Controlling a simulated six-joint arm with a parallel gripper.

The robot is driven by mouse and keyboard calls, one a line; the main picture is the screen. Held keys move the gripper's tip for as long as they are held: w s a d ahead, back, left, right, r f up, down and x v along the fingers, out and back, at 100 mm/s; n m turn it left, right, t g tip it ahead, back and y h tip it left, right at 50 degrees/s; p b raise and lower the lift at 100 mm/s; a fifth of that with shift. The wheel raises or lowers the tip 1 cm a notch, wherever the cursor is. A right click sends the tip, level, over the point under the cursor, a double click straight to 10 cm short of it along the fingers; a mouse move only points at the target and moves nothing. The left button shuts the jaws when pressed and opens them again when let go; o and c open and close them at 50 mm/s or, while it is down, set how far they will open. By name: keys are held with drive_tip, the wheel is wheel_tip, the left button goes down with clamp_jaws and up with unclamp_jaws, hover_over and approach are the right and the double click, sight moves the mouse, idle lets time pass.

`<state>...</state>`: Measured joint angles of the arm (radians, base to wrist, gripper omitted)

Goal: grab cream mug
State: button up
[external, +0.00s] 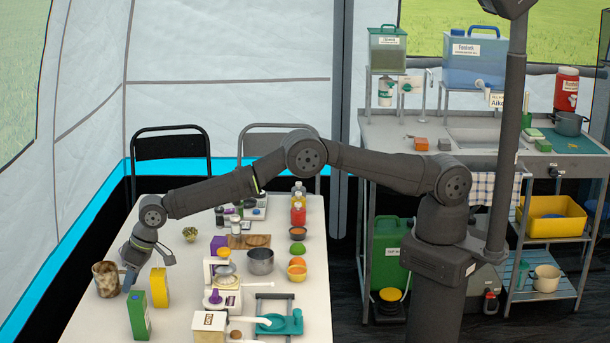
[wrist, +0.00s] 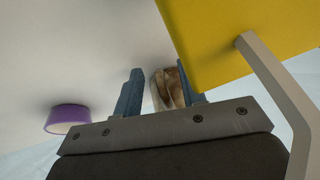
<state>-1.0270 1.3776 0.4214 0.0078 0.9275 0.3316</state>
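A mug with mottled cream and brown sides (external: 106,281) stands upright at the left end of the white table. My gripper (external: 130,276) points down just right of this mug, between it and the yellow box. In the wrist view my gripper (wrist: 161,76) is open, with its two blue fingers apart. Part of the mottled mug (wrist: 166,90) shows between the fingers, seemingly beyond them; I cannot tell whether they touch it. The right finger is partly hidden by the yellow box. A plain cream mug (external: 545,279) stands on the lower shelf of the rack at far right.
A yellow box (external: 160,287) stands close right of my gripper and looms large in the wrist view (wrist: 235,40). A green carton (external: 138,315) stands in front. Pots, bottles and a scale crowd the table's right half.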

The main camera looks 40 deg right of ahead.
clamp_jaws()
drive_tip(key=shift+r, duration=0.1)
